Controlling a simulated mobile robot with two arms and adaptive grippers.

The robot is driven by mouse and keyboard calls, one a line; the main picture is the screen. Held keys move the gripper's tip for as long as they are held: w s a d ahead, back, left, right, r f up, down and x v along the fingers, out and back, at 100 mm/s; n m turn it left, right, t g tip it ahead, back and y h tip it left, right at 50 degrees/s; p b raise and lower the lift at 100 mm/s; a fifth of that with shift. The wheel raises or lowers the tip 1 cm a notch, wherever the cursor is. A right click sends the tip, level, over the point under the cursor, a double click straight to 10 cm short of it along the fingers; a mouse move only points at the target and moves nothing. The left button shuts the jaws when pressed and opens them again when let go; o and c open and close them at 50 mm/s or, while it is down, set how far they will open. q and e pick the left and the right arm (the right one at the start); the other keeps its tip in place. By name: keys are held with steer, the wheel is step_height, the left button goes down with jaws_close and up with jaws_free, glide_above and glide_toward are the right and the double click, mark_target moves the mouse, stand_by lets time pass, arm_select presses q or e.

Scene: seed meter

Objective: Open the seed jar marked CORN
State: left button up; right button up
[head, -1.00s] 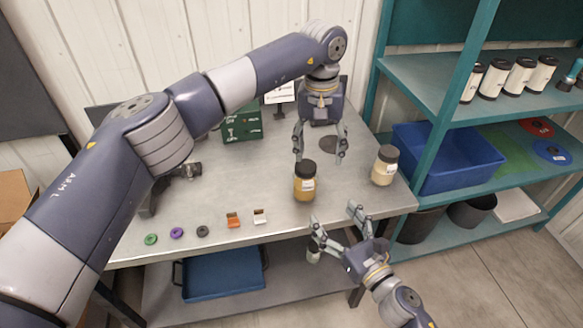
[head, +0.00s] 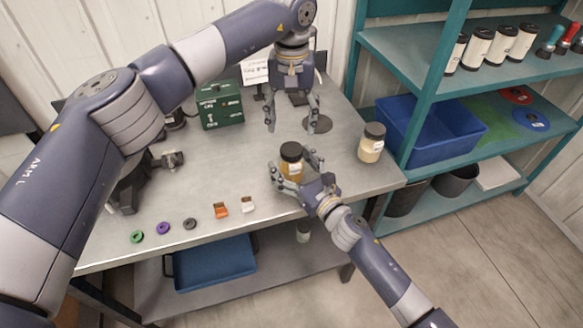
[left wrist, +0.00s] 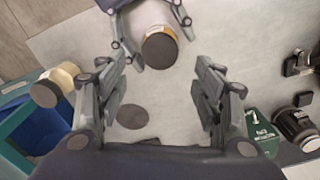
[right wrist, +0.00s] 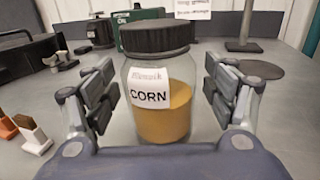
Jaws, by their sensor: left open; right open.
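The jar marked CORN (right wrist: 160,95) stands upright on the metal table with its black lid (right wrist: 157,38) on. It holds yellow grain, and its label faces the right wrist camera. In the head view the jar (head: 291,170) sits between the fingers of my right gripper (head: 296,168). That gripper is open, with a finger on each side and gaps visible in the right wrist view. My left gripper (head: 292,122) is open and empty, above the table behind the jar, pointing down. The left wrist view shows the lid (left wrist: 160,50) beyond its fingers.
A second black-lidded jar (head: 372,143) stands to the right on the table. Small rings (head: 163,228), an orange piece (head: 221,210) and a white piece (head: 248,204) lie along the front. A green box (head: 220,106) stands at the back. A teal shelf (head: 425,90) borders the right.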

mark_target(291, 149)
steer(key=shift+w+a, duration=0.15)
steer(key=shift+w, duration=0.1)
jaws_close()
arm_select(q)
steer(key=shift+f, duration=4.05)
